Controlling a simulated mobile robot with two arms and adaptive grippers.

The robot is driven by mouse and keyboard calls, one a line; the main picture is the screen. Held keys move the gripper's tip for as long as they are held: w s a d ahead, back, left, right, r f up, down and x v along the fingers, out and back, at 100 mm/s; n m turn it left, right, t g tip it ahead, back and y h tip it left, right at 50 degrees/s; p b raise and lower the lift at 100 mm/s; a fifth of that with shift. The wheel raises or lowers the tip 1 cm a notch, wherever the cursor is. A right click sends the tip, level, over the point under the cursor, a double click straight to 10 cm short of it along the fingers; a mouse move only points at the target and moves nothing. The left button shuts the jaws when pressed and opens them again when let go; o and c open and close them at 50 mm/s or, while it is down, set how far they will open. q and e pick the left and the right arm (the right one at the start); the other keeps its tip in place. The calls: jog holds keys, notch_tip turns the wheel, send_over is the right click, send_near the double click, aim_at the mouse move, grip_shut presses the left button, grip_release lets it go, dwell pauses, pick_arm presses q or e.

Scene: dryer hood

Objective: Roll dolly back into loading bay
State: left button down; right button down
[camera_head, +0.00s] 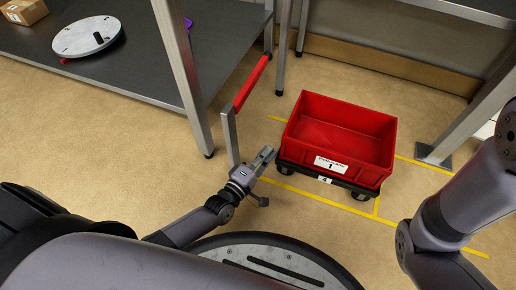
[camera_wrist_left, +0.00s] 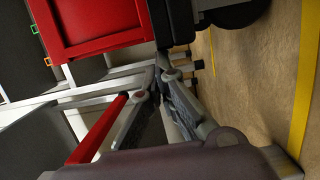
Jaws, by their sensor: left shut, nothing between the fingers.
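The dolly (camera_head: 341,183) is a low black base on dark wheels, with a "4" label on its front edge. A red crate (camera_head: 345,130) labelled "1" rests on it, and its inside looks empty. The dolly stands within yellow floor tape lines (camera_head: 325,201). My left gripper (camera_head: 268,153) is shut and empty at the dolly's near left corner; I cannot tell whether it touches. In the left wrist view its fingers (camera_wrist_left: 163,72) sit beside the black base (camera_wrist_left: 180,18) and crate (camera_wrist_left: 100,24). My right arm enters from the right; its gripper is out of view.
A red bar (camera_head: 251,84) on a grey post stands left of the dolly; I cannot tell whether it joins the dolly. A dark table (camera_head: 130,50) holds a round disc (camera_head: 87,37) and a box (camera_head: 24,10). A metal post (camera_head: 465,115) stands at right.

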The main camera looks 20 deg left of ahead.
pick_arm(q)
jog(key=v, duration=0.7)
jog(key=shift+s+d, duration=0.2)
jog(key=shift+s, duration=0.05)
